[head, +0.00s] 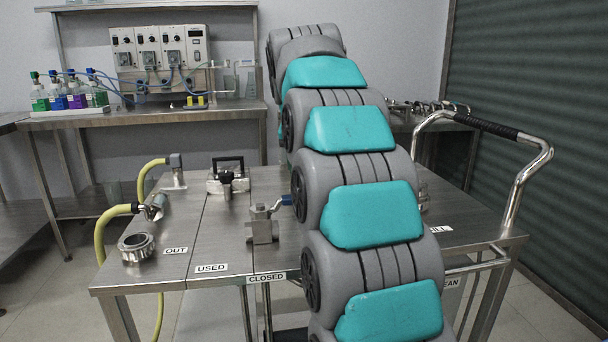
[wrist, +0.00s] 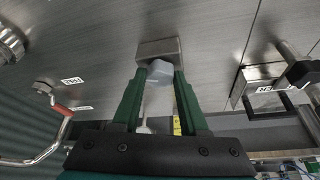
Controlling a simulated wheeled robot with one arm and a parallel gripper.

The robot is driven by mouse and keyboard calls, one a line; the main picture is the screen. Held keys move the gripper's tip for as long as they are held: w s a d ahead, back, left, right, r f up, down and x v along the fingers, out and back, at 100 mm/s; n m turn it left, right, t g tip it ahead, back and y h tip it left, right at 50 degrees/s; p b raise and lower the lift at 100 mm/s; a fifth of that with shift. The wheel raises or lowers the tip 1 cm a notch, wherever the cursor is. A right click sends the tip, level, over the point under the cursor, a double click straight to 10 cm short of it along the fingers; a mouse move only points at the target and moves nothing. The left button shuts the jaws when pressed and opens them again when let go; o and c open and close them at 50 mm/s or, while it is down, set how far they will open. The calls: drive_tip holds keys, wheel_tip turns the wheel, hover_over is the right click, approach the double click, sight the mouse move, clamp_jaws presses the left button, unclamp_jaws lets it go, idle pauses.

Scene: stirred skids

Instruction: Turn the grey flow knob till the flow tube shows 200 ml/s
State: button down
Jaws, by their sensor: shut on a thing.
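In the wrist view my gripper (wrist: 160,78) has its two green fingers closed on the grey flow knob (wrist: 159,70), one on each side. The knob sits against a metal block (wrist: 158,47). A pale upright part (wrist: 157,105), perhaps the flow tube, shows between the fingers beyond the knob. A thin yellow strip is beside it. No reading can be made out. In the head view my arm hides the knob, the tube and my gripper.
The steel table (head: 215,235) carries a blue-handled valve (head: 262,222), a black-handled clamp (head: 228,176), a loose ring fitting (head: 136,247) and a yellow hose (head: 112,218). A push rail (head: 520,190) rises at right. A bench with pumps (head: 160,47) and bottles stands behind.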

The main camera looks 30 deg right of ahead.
drive_tip(key=shift+m, duration=0.6)
drive_tip(key=shift+h, duration=0.3)
drive_tip(key=shift+c, duration=2.2)
unclamp_jaws()
drive_tip(key=shift+a+r, duration=0.1)
drive_tip(key=p+v, duration=0.2)
drive_tip(key=v, duration=0.5)
drive_tip(key=shift+r, duration=0.3)
